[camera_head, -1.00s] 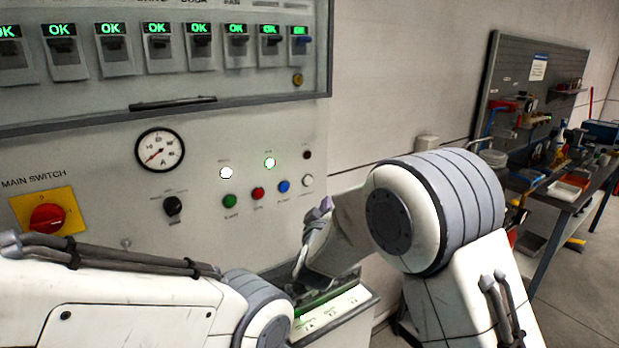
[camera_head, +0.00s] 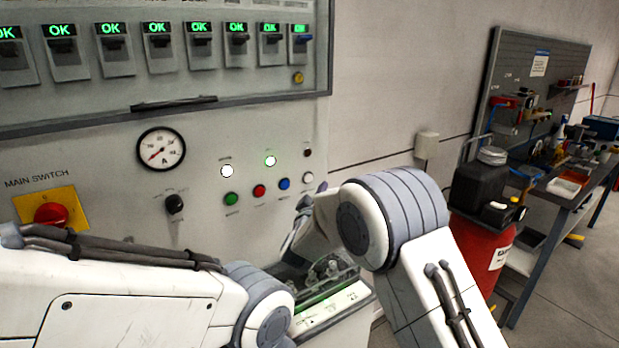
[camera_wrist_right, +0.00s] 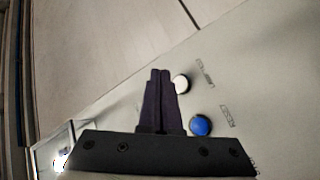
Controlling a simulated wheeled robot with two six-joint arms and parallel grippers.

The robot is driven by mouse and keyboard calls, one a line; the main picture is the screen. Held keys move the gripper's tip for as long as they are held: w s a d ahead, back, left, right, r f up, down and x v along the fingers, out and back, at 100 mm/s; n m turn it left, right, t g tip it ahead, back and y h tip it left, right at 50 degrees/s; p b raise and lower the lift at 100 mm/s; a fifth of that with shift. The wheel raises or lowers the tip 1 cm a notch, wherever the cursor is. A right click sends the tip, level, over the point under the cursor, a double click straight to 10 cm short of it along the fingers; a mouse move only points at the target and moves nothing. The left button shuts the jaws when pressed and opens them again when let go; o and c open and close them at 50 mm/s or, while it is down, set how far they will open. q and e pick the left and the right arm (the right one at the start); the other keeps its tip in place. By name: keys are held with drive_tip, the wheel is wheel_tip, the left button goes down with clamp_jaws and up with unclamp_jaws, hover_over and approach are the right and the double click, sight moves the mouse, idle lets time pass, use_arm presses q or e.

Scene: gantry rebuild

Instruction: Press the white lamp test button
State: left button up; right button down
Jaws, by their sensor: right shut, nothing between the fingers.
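The white button (camera_head: 308,179) is at the right end of a row of round buttons on the grey panel, beside the blue button (camera_head: 284,184). My right gripper (camera_head: 303,203) is just below these two buttons, partly hidden by my own arm. In the right wrist view its closed dark fingers (camera_wrist_right: 160,72) are empty. There the white button (camera_wrist_right: 182,84) shows just right of the fingertips, and the blue button (camera_wrist_right: 201,125) lies lower right. I cannot tell whether the fingers touch the panel. My left arm crosses the lower left; its gripper is not seen.
Red (camera_head: 259,191) and green (camera_head: 231,198) buttons sit left of the blue one. Two lit white lamps are above. A red main switch (camera_head: 51,216) is at left. A ledge (camera_head: 330,310) juts out below. A red drum (camera_head: 480,250) stands at right before a workbench.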

sight(308, 178)
drive_tip(key=shift+w+a+p, duration=0.25)
drive_tip(key=shift+w+a, duration=0.35)
drive_tip(key=shift+w, duration=0.15)
drive_tip(key=shift+w+a+p, duration=0.2)
drive_tip(key=shift+w+a, duration=0.35)
drive_tip(key=shift+w, duration=0.2)
drive_tip(key=shift+w, duration=0.1)
idle(0.9)
drive_tip(key=shift+w+a, duration=0.2)
drive_tip(key=shift+w, duration=0.05)
drive_tip(key=shift+w+a+p, duration=0.25)
drive_tip(key=shift+w+p, duration=0.05)
drive_tip(key=shift+p, duration=0.15)
idle(0.6)
drive_tip(key=shift+s, duration=0.1)
drive_tip(key=shift+s+d, duration=0.45)
drive_tip(key=shift+s, duration=0.1)
idle(0.3)
